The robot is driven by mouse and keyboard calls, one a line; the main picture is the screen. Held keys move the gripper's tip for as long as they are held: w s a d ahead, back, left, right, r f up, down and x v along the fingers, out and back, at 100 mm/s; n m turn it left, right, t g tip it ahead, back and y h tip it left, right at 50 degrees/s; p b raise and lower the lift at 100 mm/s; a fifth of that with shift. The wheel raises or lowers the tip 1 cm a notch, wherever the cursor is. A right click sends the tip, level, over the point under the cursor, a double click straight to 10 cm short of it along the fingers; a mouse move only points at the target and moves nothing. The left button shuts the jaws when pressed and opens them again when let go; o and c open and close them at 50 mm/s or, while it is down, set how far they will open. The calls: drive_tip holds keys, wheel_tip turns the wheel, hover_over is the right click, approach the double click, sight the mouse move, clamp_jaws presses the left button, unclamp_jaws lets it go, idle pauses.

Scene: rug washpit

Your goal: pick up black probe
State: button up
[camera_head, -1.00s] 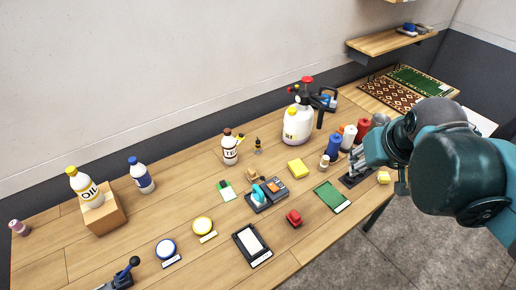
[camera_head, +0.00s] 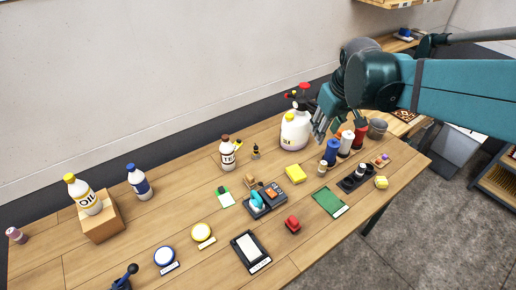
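No item is clearly readable as the black probe. A small dark upright item (camera_head: 256,153) stands behind the middle of the bench, beside the white bottle with a brown cap (camera_head: 227,154). My gripper (camera_head: 321,132) is raised over the bench, in front of the white pump sprayer's right side in the picture. Its grey fingers point down, apart from the small dark items. The gap between its fingertips is too small to judge.
The white sprayer (camera_head: 294,130), blue spool (camera_head: 331,151), white and red spools and a black holder (camera_head: 353,181) crowd the right. A yellow block (camera_head: 295,174), red item (camera_head: 292,224) and green mat (camera_head: 329,202) lie mid-bench.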

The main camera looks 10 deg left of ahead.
drive_tip(key=w+a+f+n+g, duration=0.1)
drive_tip(key=w+a+f+n, duration=0.1)
drive_tip(key=w+a+f, duration=0.3)
drive_tip(key=w+a+f+n+g, duration=0.1)
drive_tip(key=w+a+f+n, duration=0.15)
drive_tip(key=w+a, duration=0.45)
drive_tip(key=n+g, duration=0.2)
drive_tip(key=n, duration=0.1)
hover_over(256, 147)
drive_tip(key=shift+h, duration=0.4)
wheel_tip(256, 147, down, 15)
drive_tip(key=shift+s+d+f+p, duration=0.1)
drive_tip(key=shift+d+f+p, duration=0.1)
drive_tip(key=shift+p, duration=0.2)
drive_tip(key=shift+a+f, duration=0.3)
drive_tip(key=shift+f, duration=1.3)
drive_tip(key=shift+w+f, duration=0.15)
drive_tip(key=shift+f, duration=1.15)
drive_tip(key=shift+w+f, duration=0.1)
drive_tip(key=shift+f, duration=1.2)
